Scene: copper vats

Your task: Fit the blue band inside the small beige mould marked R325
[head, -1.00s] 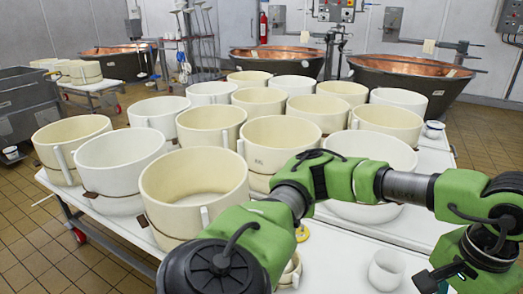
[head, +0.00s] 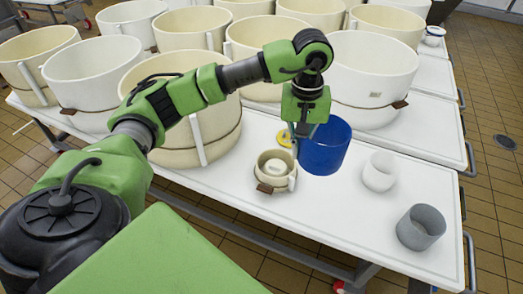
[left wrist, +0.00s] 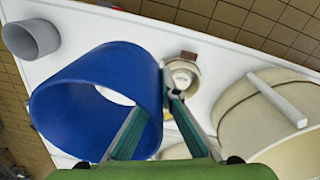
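The blue band (head: 326,150) is a wide open ring, right of and behind the small beige mould in the head view. My left gripper (head: 300,132) reaches down at its left edge. In the left wrist view the band (left wrist: 85,105) is close, tilted, its wall between the finger tips (left wrist: 163,92); the gripper looks shut on that wall. The small beige mould (head: 275,172) stands upright on the table, with a brown tag and a pale round piece inside. It also shows just beyond the fingertips in the left wrist view (left wrist: 184,75). Its marking is unreadable. My right gripper is out of view.
Large beige moulds crowd the white table (head: 330,228) behind and left; one (head: 180,120) stands close to my left forearm. A white cup (head: 379,171) and a grey cup (head: 421,227) stand to the right. The table front is mostly clear.

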